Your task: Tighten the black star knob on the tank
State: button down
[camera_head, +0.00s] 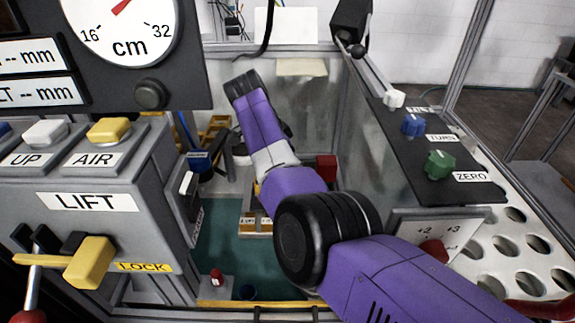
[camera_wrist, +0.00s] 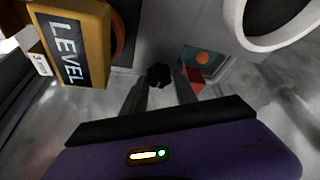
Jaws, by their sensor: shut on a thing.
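The black star knob (camera_wrist: 158,75) shows in the middle of the wrist view, against a grey surface. My gripper (camera_wrist: 160,79) has one finger on each side of the knob and is shut on it. The finger tips partly blend into the shadow around the knob, so the exact contact is hard to see. In the head view my purple arm reaches forward into the bay, and its links hide the gripper and the knob. I cannot make out the tank's full outline.
A yellow LEVEL box (camera_wrist: 78,42) is close at left in the wrist view. A red block (camera_wrist: 194,78) sits right of the knob, and a white ring (camera_wrist: 282,18) is at upper right. In the head view, the LIFT panel (camera_head: 95,229) and dark control panel (camera_head: 440,187) flank my arm.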

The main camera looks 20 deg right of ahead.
jog(key=c, duration=1)
grip_release()
jog(key=shift+o, duration=0.2)
jog(key=v, duration=0.7)
jog(key=shift+a+r, duration=0.2)
jog(key=shift+r, duration=0.15)
